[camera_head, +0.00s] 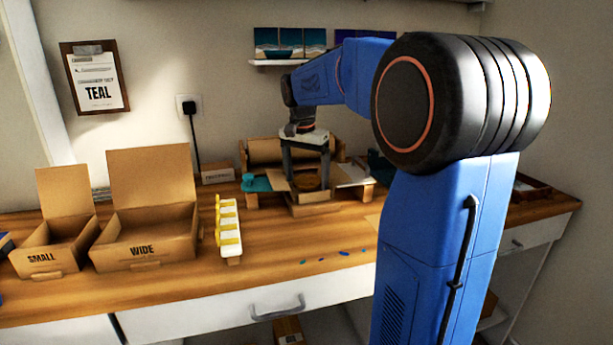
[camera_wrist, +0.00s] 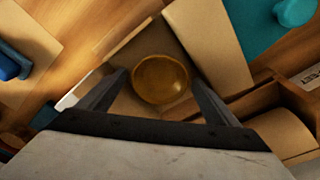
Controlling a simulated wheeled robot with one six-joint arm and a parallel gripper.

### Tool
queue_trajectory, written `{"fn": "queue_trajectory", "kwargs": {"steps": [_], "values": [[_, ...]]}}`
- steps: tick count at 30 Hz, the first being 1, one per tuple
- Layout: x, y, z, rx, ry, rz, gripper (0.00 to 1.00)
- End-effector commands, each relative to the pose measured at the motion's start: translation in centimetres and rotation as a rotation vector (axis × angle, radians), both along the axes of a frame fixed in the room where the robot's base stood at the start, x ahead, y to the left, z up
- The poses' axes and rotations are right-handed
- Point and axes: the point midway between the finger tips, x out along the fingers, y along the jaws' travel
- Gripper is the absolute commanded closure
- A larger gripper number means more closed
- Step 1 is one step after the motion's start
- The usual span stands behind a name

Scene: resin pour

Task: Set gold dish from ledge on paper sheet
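The gold dish (camera_wrist: 160,80) is a small round bowl, seen from above in the wrist view between my fingers. In the head view the dish (camera_head: 308,183) sits low between the fingers, above a pale brown block-like surface. My gripper (camera_head: 306,178) points down over it with a finger on either side. In the wrist view my gripper (camera_wrist: 160,78) looks open, with narrow gaps beside the dish. Flat brown paper-like pieces (camera_wrist: 215,40) lie around it; I cannot tell which is the paper sheet or exactly what bears the dish.
A brown roll (camera_head: 270,151) stands behind, with a teal piece (camera_head: 257,184) at its left. Open cardboard boxes marked SMALL (camera_head: 45,262) and WIDE (camera_head: 150,254) and a white rack with yellow parts (camera_head: 229,230) stand to the left. Small blue bits (camera_head: 344,253) lie near the front edge.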

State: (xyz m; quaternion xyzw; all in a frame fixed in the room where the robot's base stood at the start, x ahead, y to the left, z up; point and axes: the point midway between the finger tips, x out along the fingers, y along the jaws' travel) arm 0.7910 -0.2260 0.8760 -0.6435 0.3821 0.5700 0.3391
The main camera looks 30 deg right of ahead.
Motion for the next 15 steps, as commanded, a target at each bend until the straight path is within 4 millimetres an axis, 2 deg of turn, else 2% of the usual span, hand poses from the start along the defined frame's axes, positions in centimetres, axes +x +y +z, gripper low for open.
{"fn": "queue_trajectory", "kwargs": {"steps": [10, 15], "values": [[0.0, 0.0, 0.2, 0.000, -0.001, 0.000, 0.13], [0.0, 0.2, 1.8, -0.001, -0.003, 0.000, 0.13]]}}
